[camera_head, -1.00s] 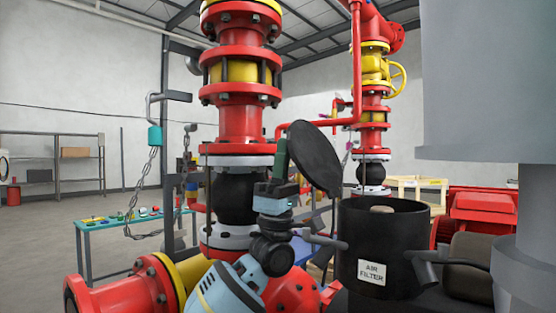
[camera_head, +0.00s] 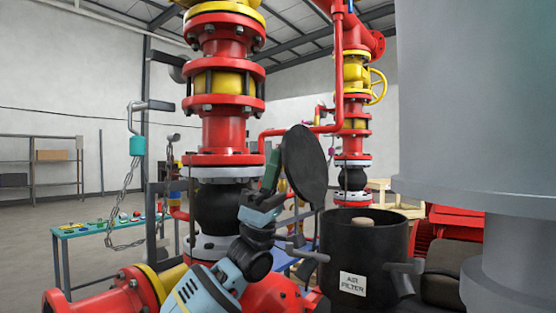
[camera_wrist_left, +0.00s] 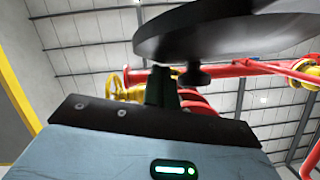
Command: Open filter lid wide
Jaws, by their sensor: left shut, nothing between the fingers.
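The black air filter housing (camera_head: 362,255) stands at the lower right of the head view, with a white label on its front. Its mouth is uncovered and a tan filter top (camera_head: 362,222) shows inside. The round black lid (camera_head: 305,168) stands steeply up at the housing's left side; in the left wrist view its disc (camera_wrist_left: 225,30) spans the top. My left gripper (camera_head: 273,165) is upright just left of the lid, its fingers shut and empty. In the left wrist view the fingers (camera_wrist_left: 162,85) point toward the lid's underside; whether they touch it I cannot tell. My right gripper is not in view.
Red flanged piping (camera_head: 224,110) rises behind my left arm. A large grey vessel (camera_head: 480,100) fills the right side. A chain with a teal padlock (camera_head: 137,146) hangs at left, above a teal table (camera_head: 110,228). Open floor lies at far left.

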